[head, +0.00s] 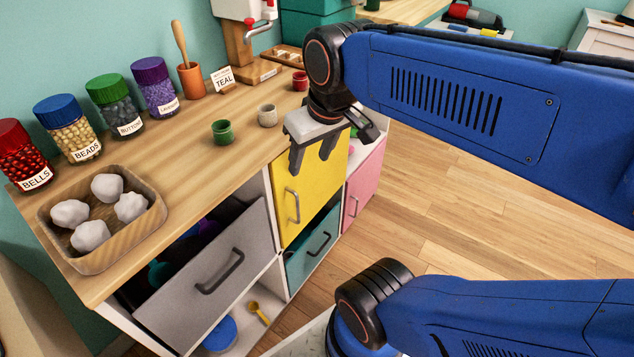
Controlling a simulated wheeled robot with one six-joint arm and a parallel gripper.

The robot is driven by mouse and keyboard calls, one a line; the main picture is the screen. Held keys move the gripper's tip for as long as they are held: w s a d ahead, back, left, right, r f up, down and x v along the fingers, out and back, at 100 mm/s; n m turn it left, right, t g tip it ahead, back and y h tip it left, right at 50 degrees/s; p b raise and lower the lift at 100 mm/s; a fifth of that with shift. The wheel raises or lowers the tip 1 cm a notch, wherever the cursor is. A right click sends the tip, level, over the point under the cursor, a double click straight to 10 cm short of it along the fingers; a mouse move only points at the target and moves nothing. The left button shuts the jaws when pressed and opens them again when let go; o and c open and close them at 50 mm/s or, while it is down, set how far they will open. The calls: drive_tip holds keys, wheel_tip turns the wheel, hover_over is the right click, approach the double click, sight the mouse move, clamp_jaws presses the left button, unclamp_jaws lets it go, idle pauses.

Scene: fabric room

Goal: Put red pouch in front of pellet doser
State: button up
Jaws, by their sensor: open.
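No red pouch can be made out for certain. A small red, cup-like item (300,81) stands on the counter near its far right end, just left of my arm. The pellet doser seems to be the wooden stand with a white hopper and red parts (237,42) at the back of the counter; its top is cut off by the picture edge. My gripper (312,158) is open and empty, fingers pointing down. In the picture it overlaps the counter's front edge and the yellow door, nearer than the red item. My arm hides part of the counter's right end.
A green cup (222,132) and a cream cup (267,115) stand mid-counter. Lidded jars, a TEAL sign (222,79) and a mortar-like pot (191,80) line the back. A wooden tray (152,222) holds white lumps. A grey drawer (215,279) is pulled open below.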

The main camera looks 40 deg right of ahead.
drive_tip(key=shift+t, duration=0.3)
drive_tip(key=s+f, duration=0.1)
drive_tip(key=f, duration=0.1)
drive_tip(key=s+a+f, duration=0.1)
drive_tip(key=s+f, duration=0.1)
drive_tip(key=shift+s+f, duration=0.15)
drive_tip(key=shift+s, duration=0.15)
